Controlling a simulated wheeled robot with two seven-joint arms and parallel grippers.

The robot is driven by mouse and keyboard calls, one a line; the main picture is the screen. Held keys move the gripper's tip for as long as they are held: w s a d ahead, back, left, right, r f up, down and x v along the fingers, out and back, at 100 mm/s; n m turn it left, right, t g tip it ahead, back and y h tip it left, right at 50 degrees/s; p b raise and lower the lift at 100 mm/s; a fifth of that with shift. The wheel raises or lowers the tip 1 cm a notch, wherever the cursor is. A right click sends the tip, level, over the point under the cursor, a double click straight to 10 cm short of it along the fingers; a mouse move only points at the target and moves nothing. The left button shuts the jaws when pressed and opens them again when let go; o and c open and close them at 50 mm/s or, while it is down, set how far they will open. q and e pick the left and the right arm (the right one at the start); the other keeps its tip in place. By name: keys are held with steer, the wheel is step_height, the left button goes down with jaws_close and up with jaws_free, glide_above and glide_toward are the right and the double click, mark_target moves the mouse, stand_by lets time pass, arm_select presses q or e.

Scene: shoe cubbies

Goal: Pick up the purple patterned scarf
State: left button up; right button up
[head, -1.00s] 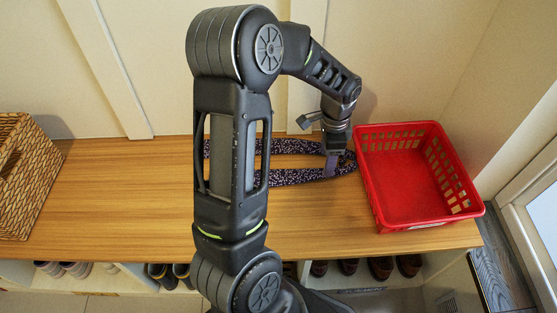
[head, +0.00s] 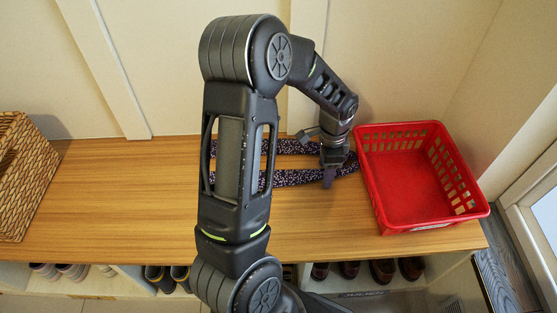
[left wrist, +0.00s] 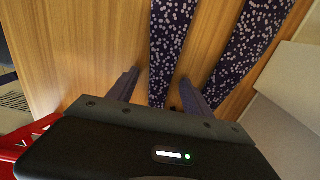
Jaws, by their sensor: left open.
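The purple patterned scarf (head: 296,178), dark with pale speckles, lies on the wooden bench top in two long strips, one behind the other. They meet at the right, near the red basket. My arm hides part of its left side. My left gripper (head: 328,177) is open, low over the front strip near the scarf's right end. In the left wrist view, one strip of the scarf (left wrist: 170,45) runs between the two fingers of the gripper (left wrist: 161,80), and the other strip lies outside the right finger. I cannot tell whether the fingers touch the cloth. My right gripper is not in view.
A red plastic basket (head: 366,190) stands just right of the scarf, close to my gripper. A woven basket (head: 22,175) is at the far left. The wall is close behind the wooden bench top (head: 110,195). Shoes sit in cubbies below. The bench is clear between woven basket and scarf.

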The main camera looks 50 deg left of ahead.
arm_select(q)
steer(key=shift+c, duration=0.3)
jaws_close()
stand_by(0.4)
